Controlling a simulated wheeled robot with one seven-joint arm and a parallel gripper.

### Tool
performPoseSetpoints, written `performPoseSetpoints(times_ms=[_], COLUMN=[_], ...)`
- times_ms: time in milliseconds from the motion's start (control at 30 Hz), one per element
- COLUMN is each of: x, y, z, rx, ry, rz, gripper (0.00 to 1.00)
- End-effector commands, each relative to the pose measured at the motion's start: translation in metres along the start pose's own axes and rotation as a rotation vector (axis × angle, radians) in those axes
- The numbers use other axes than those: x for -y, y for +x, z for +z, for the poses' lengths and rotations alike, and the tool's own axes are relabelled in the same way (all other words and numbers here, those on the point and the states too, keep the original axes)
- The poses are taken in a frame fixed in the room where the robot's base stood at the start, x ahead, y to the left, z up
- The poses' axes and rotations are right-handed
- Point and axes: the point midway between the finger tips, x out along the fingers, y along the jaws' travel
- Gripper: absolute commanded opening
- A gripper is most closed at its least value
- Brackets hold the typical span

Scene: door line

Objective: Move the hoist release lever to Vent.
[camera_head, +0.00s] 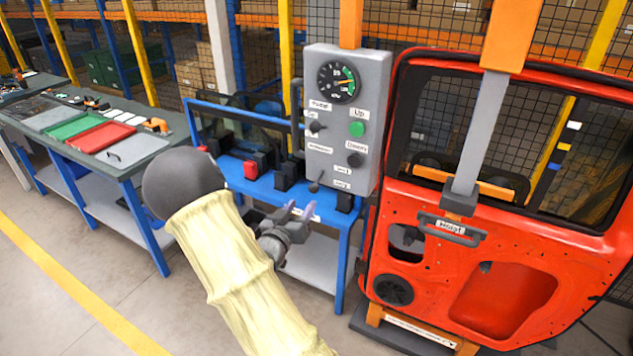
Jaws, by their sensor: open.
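A grey control box (344,120) hangs in the middle, with a round dial on top. A small dark lever (315,186) sticks out at its lower edge, beside two small white labels (342,177) too small to read surely. Another small dark knob or lever (316,127) is on the box's left side. I cannot tell from the labels which is the hoist release lever or where Vent is. My gripper (301,210) is open and looks empty, just below and left of the lower lever. The fingertips appear apart from it, though depth is hard to judge.
A red door (520,255) hangs from an orange and grey hoist arm (486,110) on the right. A blue-framed bench (343,262) stands behind my gripper. Green button (356,129) and black button (354,160) are on the box. A table with trays (95,128) is left.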

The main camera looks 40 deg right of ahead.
Motion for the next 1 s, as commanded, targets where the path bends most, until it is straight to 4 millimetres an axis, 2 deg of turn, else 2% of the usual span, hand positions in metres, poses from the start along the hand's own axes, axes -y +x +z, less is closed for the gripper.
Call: performPoseSetpoints(times_ms=[400,600,733,1000], x=[-0.001,-0.001,0.0,0.001], y=[0.075,0.103,0.11,0.111], z=[-0.003,-0.002,-0.001,0.0], rx=[-0.001,0.0,0.0,0.0], ry=[0.0,0.0,0.0,0.0], rz=[0.002,0.0,-0.001,-0.001], gripper=[0.45,0.45,0.45,0.43])
